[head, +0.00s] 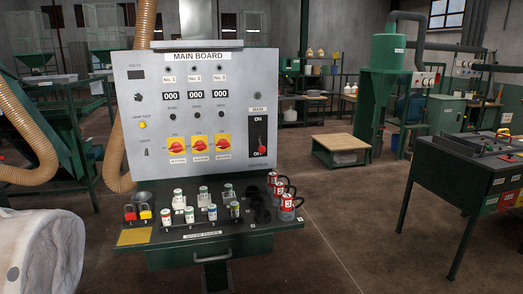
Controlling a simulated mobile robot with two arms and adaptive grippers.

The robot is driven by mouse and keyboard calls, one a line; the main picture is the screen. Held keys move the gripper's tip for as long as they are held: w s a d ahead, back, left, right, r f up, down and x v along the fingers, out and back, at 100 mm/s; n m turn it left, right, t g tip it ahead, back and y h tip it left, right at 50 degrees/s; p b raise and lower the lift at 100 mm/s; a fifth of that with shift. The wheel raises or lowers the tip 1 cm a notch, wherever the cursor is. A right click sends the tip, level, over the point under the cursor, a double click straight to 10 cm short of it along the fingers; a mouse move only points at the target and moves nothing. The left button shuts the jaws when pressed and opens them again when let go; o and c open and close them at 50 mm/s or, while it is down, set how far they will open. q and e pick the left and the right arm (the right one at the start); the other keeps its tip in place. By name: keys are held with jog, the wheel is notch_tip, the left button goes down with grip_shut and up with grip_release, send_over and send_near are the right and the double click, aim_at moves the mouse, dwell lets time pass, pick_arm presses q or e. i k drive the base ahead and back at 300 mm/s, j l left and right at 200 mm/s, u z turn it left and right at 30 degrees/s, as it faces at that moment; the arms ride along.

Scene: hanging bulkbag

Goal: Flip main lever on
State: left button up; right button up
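The grey main board (136,110) stands upright in the middle of the head view and faces me. The main lever (263,146) is on a black plate (258,129) at the board's right side. The plate has ON at the top and what looks like OFF at the bottom. The lever's red part is in the lower half of the plate, near the bottom marking. Neither of my grippers shows in the head view, and nothing touches the lever.
A white bulk bag (40,250) fills the lower left. A dark workbench (470,180) stands at right. Floor between is clear.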

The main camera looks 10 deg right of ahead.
aim_at(262, 149)
jog(key=i+l, duration=0.15)
jog(key=i, duration=0.5)
jog(key=i+l, duration=0.15)
jog(key=i, duration=0.5)
jog(key=i+l, duration=0.2)
jog(key=i, duration=0.45)
jog(key=z, duration=0.05)
